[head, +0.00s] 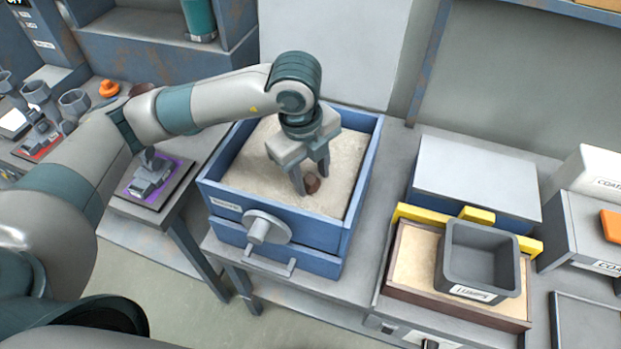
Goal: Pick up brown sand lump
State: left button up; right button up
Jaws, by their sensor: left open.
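The brown sand lump (312,184) is small and dark, and lies on the pale sand in the blue sand box (360,178). My left gripper (310,188) reaches down into the box from above, fingers pointing down. Its fingers are apart, with the lump low between or just beside them. I cannot tell from this angle whether a finger touches the lump. My right gripper is not in view.
The blue box has raised walls and a round grey knob (262,229) in front. To the right stand a grey bin (480,258) on a sand-filled tray (412,262) and a flat-topped blue box (475,180). A small table (160,207) with a purple-lit device stands left.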

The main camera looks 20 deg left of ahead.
pick_arm(q)
jog(key=shift+f, duration=0.85)
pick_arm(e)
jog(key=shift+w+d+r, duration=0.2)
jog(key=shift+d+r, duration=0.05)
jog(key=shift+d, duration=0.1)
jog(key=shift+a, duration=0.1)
pick_arm(q)
jog(key=c, duration=0.9)
jog(key=shift+o, duration=0.2)
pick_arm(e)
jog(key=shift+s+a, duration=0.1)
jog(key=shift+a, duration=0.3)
pick_arm(q)
jog(key=shift+r, duration=0.1)
